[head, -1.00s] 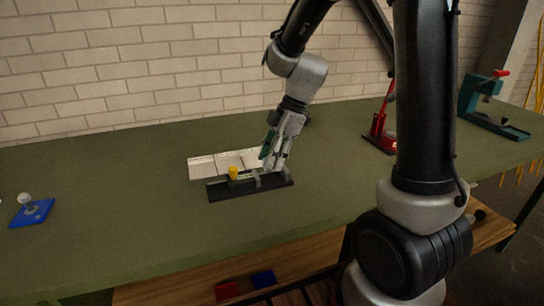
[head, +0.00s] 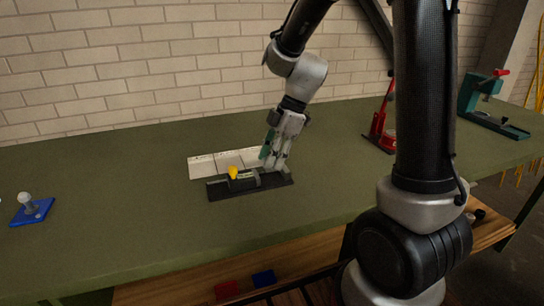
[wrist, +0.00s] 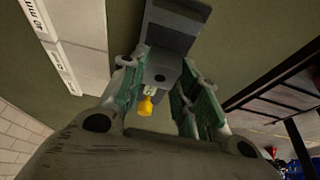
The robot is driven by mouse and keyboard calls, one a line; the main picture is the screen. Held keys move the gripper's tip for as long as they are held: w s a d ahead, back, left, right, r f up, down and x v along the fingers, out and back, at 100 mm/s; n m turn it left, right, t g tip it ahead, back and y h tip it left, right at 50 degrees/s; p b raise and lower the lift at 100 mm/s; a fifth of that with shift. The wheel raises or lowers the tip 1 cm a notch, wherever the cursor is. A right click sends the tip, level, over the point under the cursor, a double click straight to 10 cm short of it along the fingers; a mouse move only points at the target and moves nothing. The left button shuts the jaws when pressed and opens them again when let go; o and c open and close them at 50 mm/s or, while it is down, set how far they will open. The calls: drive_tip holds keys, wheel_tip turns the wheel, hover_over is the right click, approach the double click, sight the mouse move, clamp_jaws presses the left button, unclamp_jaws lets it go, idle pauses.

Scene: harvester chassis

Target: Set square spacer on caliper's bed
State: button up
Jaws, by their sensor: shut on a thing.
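The caliper is a long dark bed (head: 219,190) on the green table, with a yellow knob (head: 233,172) near its left end. My gripper (head: 275,165) is low over the right half of the bed. In the wrist view my green-padded fingers (wrist: 160,88) are on either side of a grey piece (wrist: 163,72) and shut on it. I cannot tell whether this piece is the square spacer or part of the caliper. The dark bed (wrist: 176,28) runs beyond it, and the yellow knob (wrist: 146,106) shows below. The contact at the bed is hidden.
A pale tray (head: 203,167) with size labels lies just behind the caliper, close to my fingers. A blue stand (head: 32,212) is at the far left. A red press (head: 381,130) and a teal clamp (head: 490,110) stand at the right. The front table is clear.

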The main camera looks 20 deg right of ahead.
drive_tip(key=shift+f, duration=0.2)
idle(0.4)
drive_tip(key=shift+f, duration=0.5)
drive_tip(key=shift+f, duration=0.3)
idle(0.8)
drive_tip(key=shift+f, duration=0.65)
drive_tip(key=o, duration=1.1)
drive_tip(key=shift+o, duration=0.2)
drive_tip(key=shift+r, duration=0.1)
